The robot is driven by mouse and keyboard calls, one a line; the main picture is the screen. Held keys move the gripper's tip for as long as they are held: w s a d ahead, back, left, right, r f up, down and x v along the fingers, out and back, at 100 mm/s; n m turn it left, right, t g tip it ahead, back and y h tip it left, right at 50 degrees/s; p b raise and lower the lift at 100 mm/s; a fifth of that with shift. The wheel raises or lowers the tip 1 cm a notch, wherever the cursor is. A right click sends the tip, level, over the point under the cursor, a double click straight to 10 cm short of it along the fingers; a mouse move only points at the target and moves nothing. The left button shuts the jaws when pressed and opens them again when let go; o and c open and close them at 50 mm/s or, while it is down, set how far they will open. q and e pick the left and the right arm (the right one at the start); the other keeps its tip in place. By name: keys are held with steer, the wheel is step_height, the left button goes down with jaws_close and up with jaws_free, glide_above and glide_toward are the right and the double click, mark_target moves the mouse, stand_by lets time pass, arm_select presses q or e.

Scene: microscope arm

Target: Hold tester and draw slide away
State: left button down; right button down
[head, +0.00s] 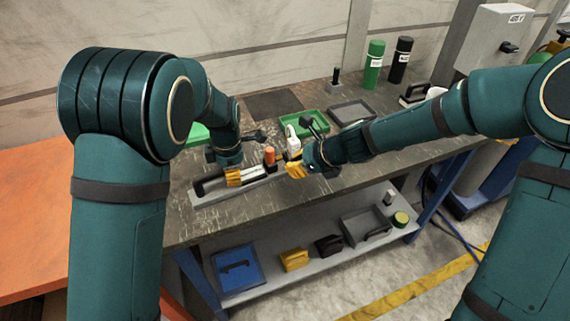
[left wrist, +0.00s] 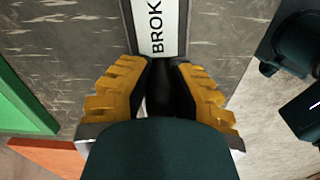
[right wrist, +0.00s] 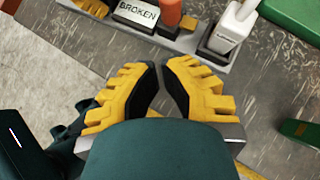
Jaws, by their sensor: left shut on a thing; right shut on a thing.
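A long light-grey base (head: 205,198) lies on the workbench, bearing a black handle (head: 207,183), a plate marked BROKEN (right wrist: 136,14), an orange knob (head: 269,155) and a white upright piece (head: 293,140). I cannot tell for sure which part is the tester and which is the slide. My left gripper (head: 234,177) is shut on the black handle beside the plate; the black part shows between its fingers in the left wrist view (left wrist: 161,75). My right gripper (head: 297,170) is at the near side of the base's right end. Its fingertips (right wrist: 160,75) are close together; what they hold cannot be made out.
Green (head: 281,125) and grey (head: 333,112) trays and a dark mat (head: 250,106) lie behind the base. Green (head: 373,68) and black (head: 400,62) bottles stand at the back. A lower shelf (head: 265,287) holds a blue tray and several small items. Bare bench lies in front.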

steer(key=v, duration=0.6)
steer(key=shift+s+d+r, duration=0.2)
steer(key=shift+d+r, duration=0.05)
steer(key=shift+r, duration=0.05)
arm_select(q)
steer(key=c, duration=0.9)
jaws_free()
